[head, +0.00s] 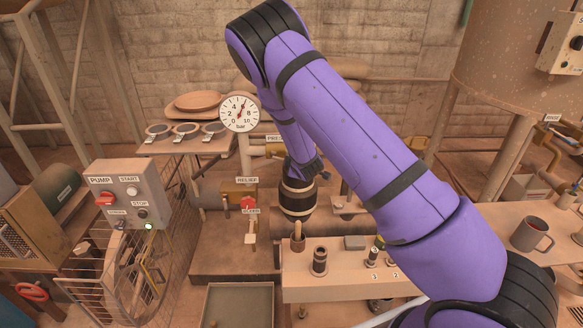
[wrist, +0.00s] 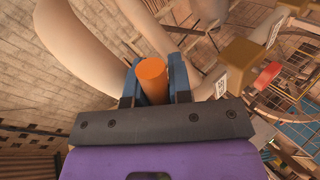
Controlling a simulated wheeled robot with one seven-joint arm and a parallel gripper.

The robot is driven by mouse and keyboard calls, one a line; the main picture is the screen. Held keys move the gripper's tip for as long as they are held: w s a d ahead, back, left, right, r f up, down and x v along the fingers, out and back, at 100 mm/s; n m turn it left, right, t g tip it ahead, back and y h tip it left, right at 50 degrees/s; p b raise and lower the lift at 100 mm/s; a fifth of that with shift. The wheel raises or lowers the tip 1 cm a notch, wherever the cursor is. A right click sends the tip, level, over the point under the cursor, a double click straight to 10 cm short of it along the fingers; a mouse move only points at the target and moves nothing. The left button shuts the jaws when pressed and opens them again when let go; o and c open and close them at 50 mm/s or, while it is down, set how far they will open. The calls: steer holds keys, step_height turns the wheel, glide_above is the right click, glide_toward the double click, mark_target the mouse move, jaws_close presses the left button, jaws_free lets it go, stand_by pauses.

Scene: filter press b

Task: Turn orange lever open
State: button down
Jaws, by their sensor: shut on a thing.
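In the wrist view, the blue fingers of my gripper (wrist: 155,78) are closed on both sides of an orange cylindrical piece, the orange lever's grip (wrist: 152,72). Its round end faces the camera, and the rest of the lever and its pivot are hidden or cannot be made out. In the head view, my purple arm reaches down over the bench area, and I cannot clearly see the fingers or the lever there. The lever's turn angle cannot be told.
A brass relief valve (head: 240,187) with a red bleed knob (head: 248,203) stands left of my arm; a pressure gauge (head: 240,113) is above it. A pump box (head: 126,195) is at left. A bench (head: 335,288) with small items and a mug (head: 532,234) are in front and right.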

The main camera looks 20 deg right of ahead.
steer(key=shift+s+d+r+n+g+h, duration=0.15)
steer(key=shift+r+n+g+h, duration=0.1)
steer(key=shift+r+n+h, duration=0.3)
steer(key=shift+w+d+r+n+g+h, duration=0.1)
steer(key=shift+r+n+g+h, duration=0.15)
steer(key=shift+r+n+h, duration=0.25)
steer(key=c, duration=1)
jaws_free()
steer(key=shift+r, duration=0.1)
steer(key=shift+c, duration=0.2)
steer(key=v, duration=1)
steer(key=shift+s, duration=0.35)
steer(key=shift+a+r, duration=0.1)
steer(key=shift+r, duration=0.15)
